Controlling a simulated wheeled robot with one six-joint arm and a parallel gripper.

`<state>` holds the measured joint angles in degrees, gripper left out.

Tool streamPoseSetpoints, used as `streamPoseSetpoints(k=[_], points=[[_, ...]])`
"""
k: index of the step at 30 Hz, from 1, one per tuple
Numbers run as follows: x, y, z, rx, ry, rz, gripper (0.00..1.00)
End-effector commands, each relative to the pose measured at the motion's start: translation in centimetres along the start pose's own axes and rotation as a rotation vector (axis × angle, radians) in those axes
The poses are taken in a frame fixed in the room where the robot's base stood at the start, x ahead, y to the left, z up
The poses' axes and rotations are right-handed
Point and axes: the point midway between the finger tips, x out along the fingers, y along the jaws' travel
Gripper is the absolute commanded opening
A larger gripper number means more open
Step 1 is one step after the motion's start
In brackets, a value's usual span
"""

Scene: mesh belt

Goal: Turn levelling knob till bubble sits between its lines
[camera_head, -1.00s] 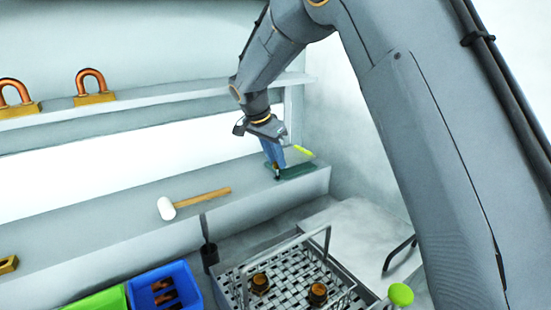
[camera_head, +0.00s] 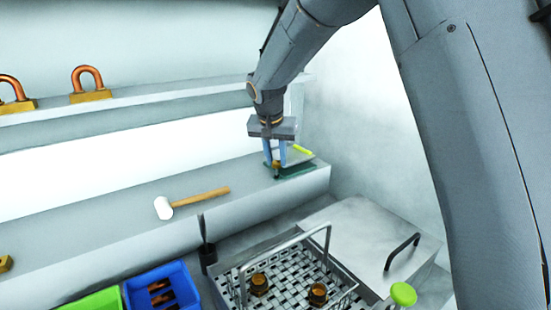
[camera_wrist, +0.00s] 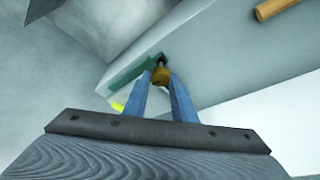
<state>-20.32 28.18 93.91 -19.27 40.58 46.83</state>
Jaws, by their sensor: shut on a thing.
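The levelling device has a dark green base plate (camera_head: 296,171) near the right end of the grey ledge. A yellow-green bubble vial (camera_head: 302,150) shows at its far side, and also at the left in the wrist view (camera_wrist: 118,107). The bubble and its lines are too small to make out. The brass levelling knob (camera_wrist: 160,75) sits between my fingertips in the wrist view. My gripper (camera_head: 275,166) points down from above and is shut on the knob, with one blue finger on each side.
A white-headed mallet (camera_head: 165,208) lies on the ledge to the left. Below are a wire basket (camera_head: 243,293) with brass parts, a blue bin (camera_head: 190,280), a green bin (camera_head: 105,300) and a steel lid with a handle (camera_head: 402,251). Copper-looped brass blocks stand on the upper shelf (camera_head: 150,92).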

Motion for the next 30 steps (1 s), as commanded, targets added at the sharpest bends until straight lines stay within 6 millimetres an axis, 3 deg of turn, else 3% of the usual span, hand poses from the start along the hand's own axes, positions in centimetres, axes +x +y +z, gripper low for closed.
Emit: streamPoseSetpoints(k=[9, 24, 25, 28, 30], points=[[-0.05, 0.16, -0.05, -0.111, 0.0, -0.046, 0.02], [-0.04, 0.11, -0.05, -0.131, 0.001, -0.055, 0.02], [-0.05, 0.11, -0.05, -0.131, 0.001, -0.055, 0.26], [-0.04, 0.11, -0.05, -0.131, 0.0, -0.055, 0.42], [-0.03, 0.12, -0.04, -0.13, 0.0, -0.055, 0.42]])
